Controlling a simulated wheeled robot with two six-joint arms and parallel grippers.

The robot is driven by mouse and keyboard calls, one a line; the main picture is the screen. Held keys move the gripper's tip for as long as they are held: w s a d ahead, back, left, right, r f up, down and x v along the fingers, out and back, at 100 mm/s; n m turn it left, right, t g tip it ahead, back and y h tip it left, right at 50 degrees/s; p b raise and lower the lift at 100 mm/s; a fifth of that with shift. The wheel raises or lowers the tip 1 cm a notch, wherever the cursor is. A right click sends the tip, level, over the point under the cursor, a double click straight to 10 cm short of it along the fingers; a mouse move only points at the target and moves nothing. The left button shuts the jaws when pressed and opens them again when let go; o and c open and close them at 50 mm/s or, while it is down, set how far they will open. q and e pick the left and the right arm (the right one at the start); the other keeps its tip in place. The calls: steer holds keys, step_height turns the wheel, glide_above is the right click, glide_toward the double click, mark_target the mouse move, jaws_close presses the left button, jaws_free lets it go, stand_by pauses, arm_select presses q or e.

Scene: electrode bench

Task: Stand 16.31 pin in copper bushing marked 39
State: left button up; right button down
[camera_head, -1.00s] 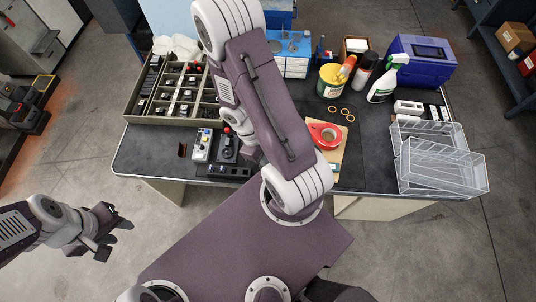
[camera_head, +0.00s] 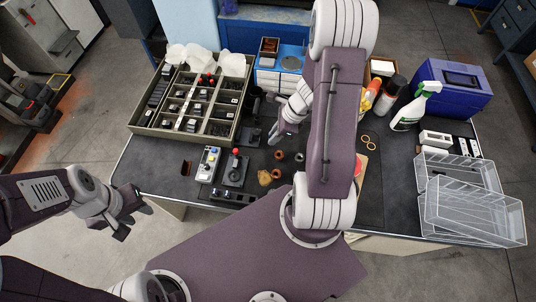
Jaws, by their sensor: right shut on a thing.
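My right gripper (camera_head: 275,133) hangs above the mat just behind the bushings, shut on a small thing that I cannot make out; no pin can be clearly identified. My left gripper (camera_head: 134,215) is off the bench's front left edge, its fingers apart and empty.
A divided tray (camera_head: 137,128) of dark parts stands at the left. My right arm hides the middle.

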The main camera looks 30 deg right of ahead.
step_height(320, 180, down, 7)
steer(key=s+d+m+b, duration=0.1)
steer(key=d+b, duration=0.1)
steer(key=b, duration=0.4)
steer(key=shift+d+r, duration=0.15)
steer(key=shift+d, duration=0.2)
steer(key=shift+s+f+b, duration=0.1)
steer(key=shift+f+b, duration=1.7)
steer(key=shift+b, duration=0.1)
stand_by(0.6)
steer(key=c, duration=1.2)
jaws_free()
steer(key=shift+c, duration=0.2)
